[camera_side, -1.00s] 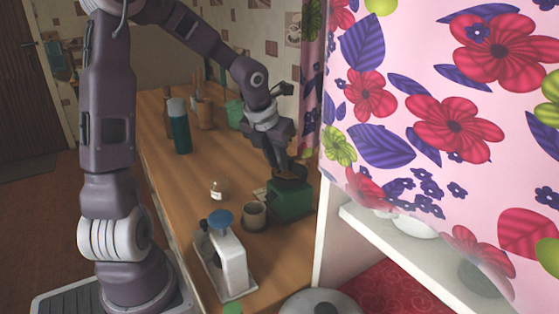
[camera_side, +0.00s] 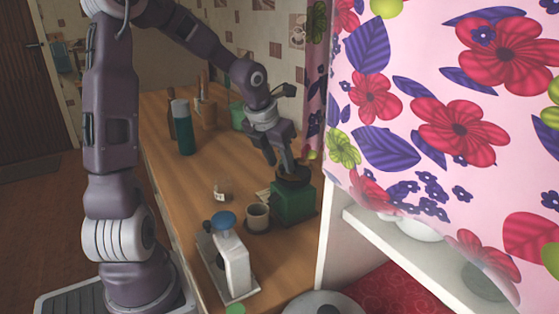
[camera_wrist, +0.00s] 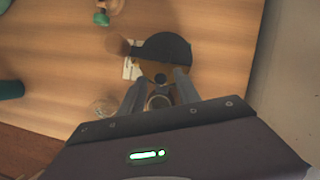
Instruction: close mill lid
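The mill (camera_side: 295,203) is a dark green box on the counter in the side view, with a dark round top (camera_side: 294,176). In the wrist view a black half-disc (camera_wrist: 168,47) lies beyond the fingertips, with a brown top surface (camera_wrist: 150,68) next to it; I cannot tell how far the lid is shut. My gripper (camera_side: 281,166) points down just above the left part of the mill top. In the wrist view the two fingers (camera_wrist: 160,80) are apart, with a small dark round knob (camera_wrist: 160,79) showing between them. Contact with it cannot be made out.
A cup (camera_side: 257,216) stands left of the mill, with a small glass jar (camera_side: 222,190) behind it. A white device with a blue knob (camera_side: 225,220) stands in front. A green bottle (camera_side: 183,130) is further back. A flowered curtain (camera_side: 440,100) hangs close on the right.

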